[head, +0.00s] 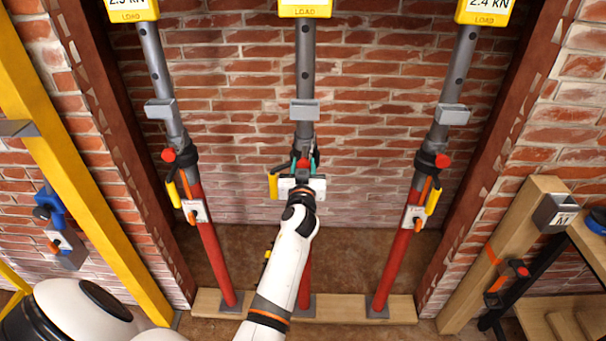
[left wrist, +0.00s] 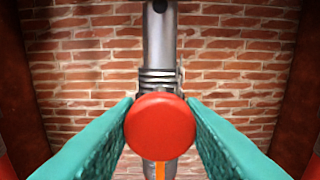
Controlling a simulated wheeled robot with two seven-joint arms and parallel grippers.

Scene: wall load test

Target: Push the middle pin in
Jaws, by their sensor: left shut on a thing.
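The middle prop has a grey upper tube (head: 305,70) with holes and a red lower tube (head: 305,262), largely hidden by my arm. Its middle pin has a round red head (left wrist: 160,126), seen end-on in the left wrist view. My left gripper (head: 303,162) is at the prop's collar, its teal fingers on either side of the head. In the left wrist view, the left gripper (left wrist: 160,104) is shut on the pin's head. The pin's shank is hidden behind the head, so its depth cannot be told. My right gripper is not in view.
A left prop (head: 217,255) and a right prop (head: 394,258) flank the middle one, each with a red-headed pin. Yellow load boxes top the props; the right one (head: 485,11) reads 2.4 kN. A wooden sill (head: 345,309) lies beneath. Brick wall stands behind.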

